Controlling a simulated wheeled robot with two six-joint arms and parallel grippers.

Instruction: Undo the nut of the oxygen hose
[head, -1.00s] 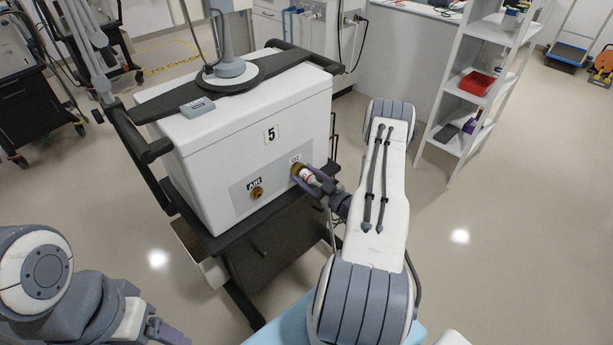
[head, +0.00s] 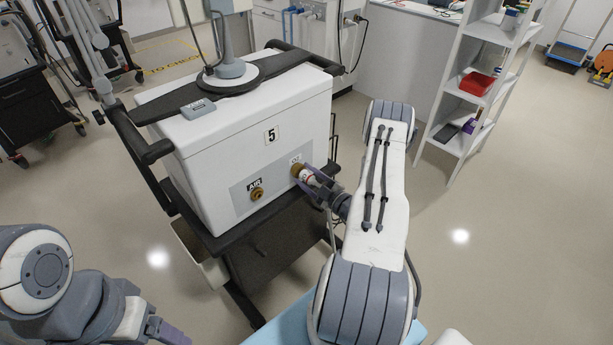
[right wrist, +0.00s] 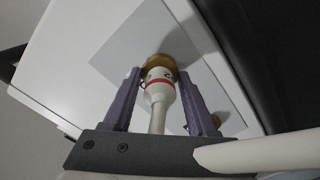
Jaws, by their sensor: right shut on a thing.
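The ventilator (head: 235,150), a white box marked 5, has two brass-coloured ports on its front panel. The oxygen hose's nut (right wrist: 158,66) is brass-coloured and sits at the right-hand port. The hose's white end with a red ring (right wrist: 160,92) comes out from it between my fingers. My right gripper (head: 306,175) is shut on the nut, one purple finger on each side; it fills the right wrist view (right wrist: 160,80). The fingertips hide the nut's sides. My left gripper (head: 168,335) is at the bottom left, partly cut off, away from the ventilator.
The AIR port (head: 257,194) is left of the oxygen port with nothing on it. A dark cart shelf (head: 225,238) lies below the panel. A white shelf unit (head: 455,120) stands at the right. The floor between it and my right arm is clear.

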